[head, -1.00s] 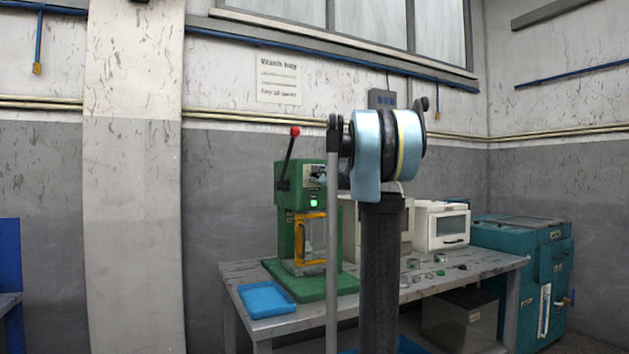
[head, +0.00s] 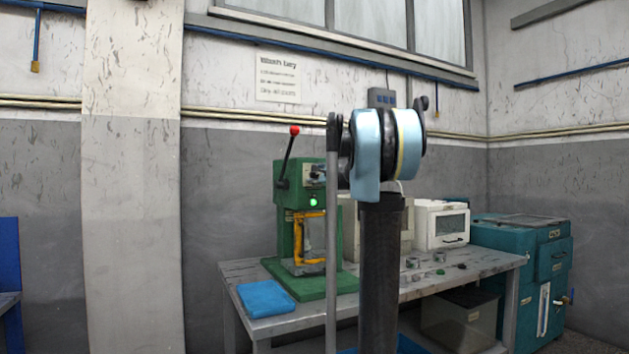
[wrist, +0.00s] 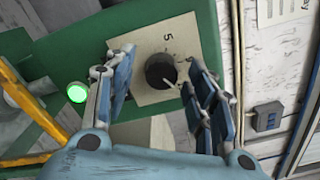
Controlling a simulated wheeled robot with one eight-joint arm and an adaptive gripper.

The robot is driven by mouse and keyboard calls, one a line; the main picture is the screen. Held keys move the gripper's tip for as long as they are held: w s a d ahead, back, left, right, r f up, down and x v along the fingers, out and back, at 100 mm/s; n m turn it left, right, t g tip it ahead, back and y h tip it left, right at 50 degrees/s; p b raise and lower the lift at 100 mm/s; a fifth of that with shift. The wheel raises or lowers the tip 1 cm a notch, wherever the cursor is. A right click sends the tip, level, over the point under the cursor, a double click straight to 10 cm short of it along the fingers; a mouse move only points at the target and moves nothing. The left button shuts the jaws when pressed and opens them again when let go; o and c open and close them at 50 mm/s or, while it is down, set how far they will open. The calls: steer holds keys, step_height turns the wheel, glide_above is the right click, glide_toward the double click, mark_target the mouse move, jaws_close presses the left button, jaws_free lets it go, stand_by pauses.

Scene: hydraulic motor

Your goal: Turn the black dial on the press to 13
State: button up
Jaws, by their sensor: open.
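The green press (head: 288,185) stands on the bench in the head view, with a red-knobbed lever at its upper left and a lit green lamp (head: 313,202). In the wrist view the black dial (wrist: 161,71) sits on a pale plate (wrist: 150,35) on the press. A light pointer mark is on the dial's lower right, and a "5" is printed above the dial; other numbers cannot be read. My gripper (wrist: 160,84) is open, its blue fingers on either side of the dial. I cannot tell whether they touch it. In the head view my arm hides the gripper.
The lamp and the press's yellow frame (wrist: 30,105) are left of my gripper in the wrist view. A blue tray (head: 265,298) lies on the bench front. White boxes (head: 441,224) and small metal parts (head: 438,257) are to the right.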

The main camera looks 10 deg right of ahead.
steer(key=v, duration=1.1)
steer(key=shift+s, duration=0.35)
steer(key=shift+d, duration=0.1)
steer(key=s+a+f+n+g+y, duration=0.1)
steer(key=s+a+f+n+g, duration=0.3)
steer(key=s+a+f+n, duration=0.55)
steer(key=s+a+f+n+g, duration=0.45)
steer(key=s+f, duration=0.75)
steer(key=f, duration=0.4)
steer(key=s+d+f+n+g+h, duration=0.3)
steer(key=s+d+f, duration=0.1)
steer(key=s+f, duration=0.8)
steer(key=s+d+f+n+g+h, duration=0.3)
steer(key=s+d+f, duration=0.2)
steer(key=s+f, duration=0.6)
steer(key=shift+s+d+f+n+h, duration=0.3)
steer(key=shift+s+f+n, duration=0.1)
steer(key=shift+f, duration=0.35)
steer(key=shift+g, duration=0.25)
